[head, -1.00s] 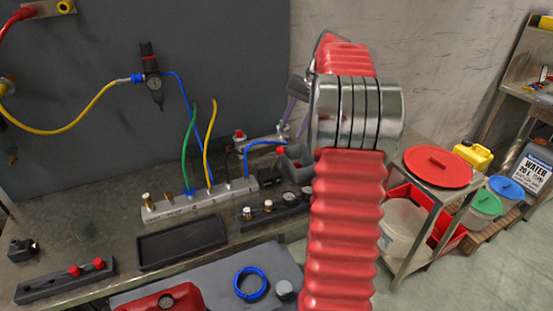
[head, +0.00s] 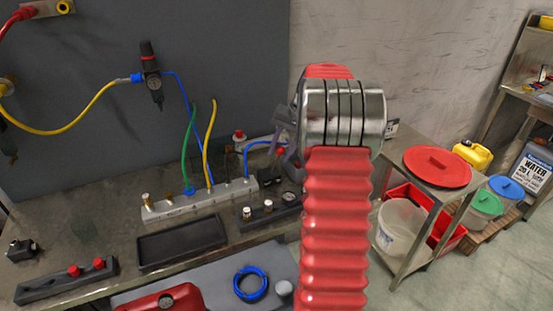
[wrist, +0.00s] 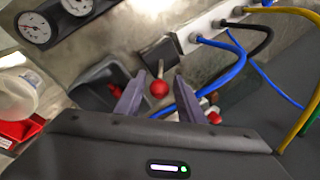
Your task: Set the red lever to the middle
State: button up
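The red lever (wrist: 159,89) shows in the wrist view as a red ball on a thin metal stem, rising from a small dark base (wrist: 158,52). My gripper (wrist: 159,75) is open, with one purple-grey finger on each side of the ball and stem. A gap shows between the ball and each finger in this view; I cannot tell the depth. In the head view my gripper (head: 286,143) is over the right end of the bench, partly behind my red-sleeved arm.
Two dial gauges (wrist: 33,27) and a dark tray (wrist: 95,85) are on the other side. In the head view, a cart with a red lid (head: 437,166) stands at the right.

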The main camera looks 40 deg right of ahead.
aim_at(279, 153)
jog(key=shift+x, duration=1.7)
jog(key=shift+c, duration=0.4)
grip_shut()
